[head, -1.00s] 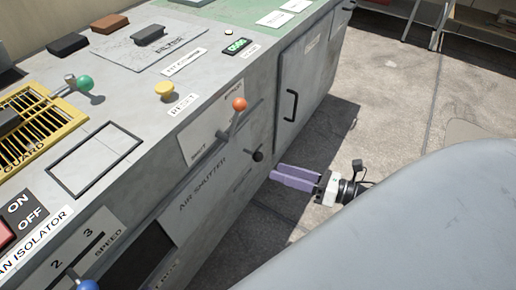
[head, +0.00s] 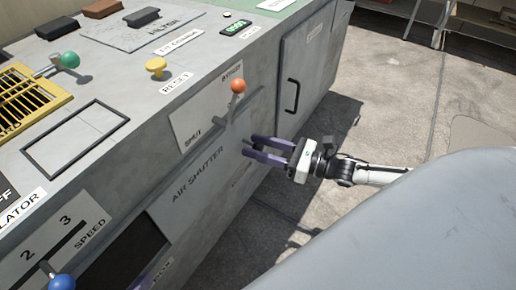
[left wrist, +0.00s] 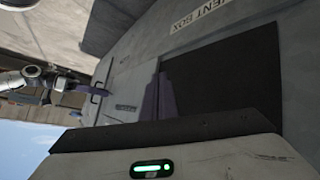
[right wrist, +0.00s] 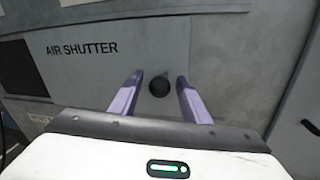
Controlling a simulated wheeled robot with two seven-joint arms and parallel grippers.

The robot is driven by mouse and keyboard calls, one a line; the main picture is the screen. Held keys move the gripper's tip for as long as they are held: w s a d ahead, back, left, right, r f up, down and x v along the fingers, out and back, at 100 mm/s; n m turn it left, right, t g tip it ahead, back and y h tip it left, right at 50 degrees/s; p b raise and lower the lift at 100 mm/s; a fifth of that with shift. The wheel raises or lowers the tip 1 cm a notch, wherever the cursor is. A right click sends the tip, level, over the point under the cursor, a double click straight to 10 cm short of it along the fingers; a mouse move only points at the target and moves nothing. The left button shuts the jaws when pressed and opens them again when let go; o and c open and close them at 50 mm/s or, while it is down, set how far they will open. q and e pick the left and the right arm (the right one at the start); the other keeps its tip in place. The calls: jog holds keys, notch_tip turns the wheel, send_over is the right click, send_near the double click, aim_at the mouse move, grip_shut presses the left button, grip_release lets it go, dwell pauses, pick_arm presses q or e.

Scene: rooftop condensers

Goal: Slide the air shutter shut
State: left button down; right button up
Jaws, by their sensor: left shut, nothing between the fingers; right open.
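The grey air shutter plate (head: 200,190) is on the cabinet's front face, with a dark opening (head: 128,250) to its left. Its round black knob (right wrist: 159,87) shows in the right wrist view, between the two finger lines. In the head view the knob is mostly hidden by my right gripper (head: 248,145). That gripper is open, its purple fingers pointing at the plate; whether they reach around the knob I cannot tell. My left gripper (left wrist: 163,85) is shut and empty in front of the dark opening; only a bit of purple finger shows at the head view's bottom edge.
An orange-knobbed lever (head: 238,86) stands just above the right gripper. A blue knob (head: 62,284), green knob (head: 70,60) and yellow reset button (head: 156,65) are on the cabinet. A door handle (head: 293,95) is to the right. The floor (head: 390,120) there is clear.

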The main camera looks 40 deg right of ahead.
grip_shut()
jog(key=shift+a, duration=0.15)
